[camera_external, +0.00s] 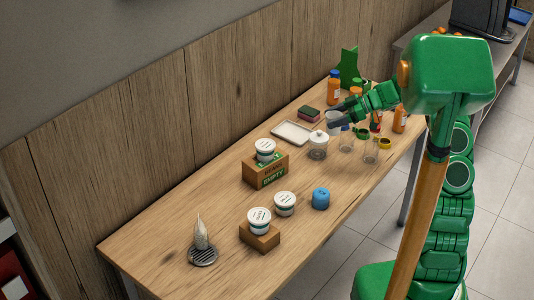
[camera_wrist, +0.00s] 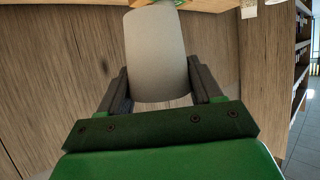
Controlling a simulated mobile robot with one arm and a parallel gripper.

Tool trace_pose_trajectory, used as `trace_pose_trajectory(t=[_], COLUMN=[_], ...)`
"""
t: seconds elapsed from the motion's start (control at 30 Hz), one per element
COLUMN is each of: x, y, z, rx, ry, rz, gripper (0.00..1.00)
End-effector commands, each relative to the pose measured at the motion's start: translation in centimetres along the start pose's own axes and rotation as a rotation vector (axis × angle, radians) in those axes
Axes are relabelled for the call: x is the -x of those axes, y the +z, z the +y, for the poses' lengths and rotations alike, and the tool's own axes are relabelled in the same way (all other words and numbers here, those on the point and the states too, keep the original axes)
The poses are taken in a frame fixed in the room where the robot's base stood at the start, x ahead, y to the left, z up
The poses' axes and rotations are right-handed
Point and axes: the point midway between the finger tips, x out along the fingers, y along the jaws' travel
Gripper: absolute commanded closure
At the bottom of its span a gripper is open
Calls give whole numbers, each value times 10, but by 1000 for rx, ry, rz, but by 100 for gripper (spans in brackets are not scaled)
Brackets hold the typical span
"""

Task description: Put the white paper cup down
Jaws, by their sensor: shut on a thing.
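The white paper cup (camera_wrist: 157,55) fills the upper middle of the wrist view, between the two dark fingers of my gripper (camera_wrist: 160,88). My gripper is shut on it. In the external view the cup (camera_external: 334,120) shows as a small pale shape at the tips of my gripper (camera_external: 335,122), over the far half of the wooden table (camera_external: 165,240). I cannot tell whether the cup touches the table.
A white tray (camera_external: 291,133) and a lidded glass jar (camera_external: 318,146) stand left of my gripper. Glass jars (camera_external: 370,152) and orange bottles (camera_external: 399,119) crowd its right.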

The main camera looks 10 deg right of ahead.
Motion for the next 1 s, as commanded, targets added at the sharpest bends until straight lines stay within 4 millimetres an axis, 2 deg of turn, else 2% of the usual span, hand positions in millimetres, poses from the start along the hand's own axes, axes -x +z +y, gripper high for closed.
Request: trace_pose_trajectory(t=[0.03,0.2,0.53,1.0], x=[10,33,70,91], y=[3,15,34,45], z=[-9,-39,-100,-143], rx=[-6,-21,-50,-67], ry=[13,48,125,190], rz=[-1,2,3,2], gripper=[63,63,63,64])
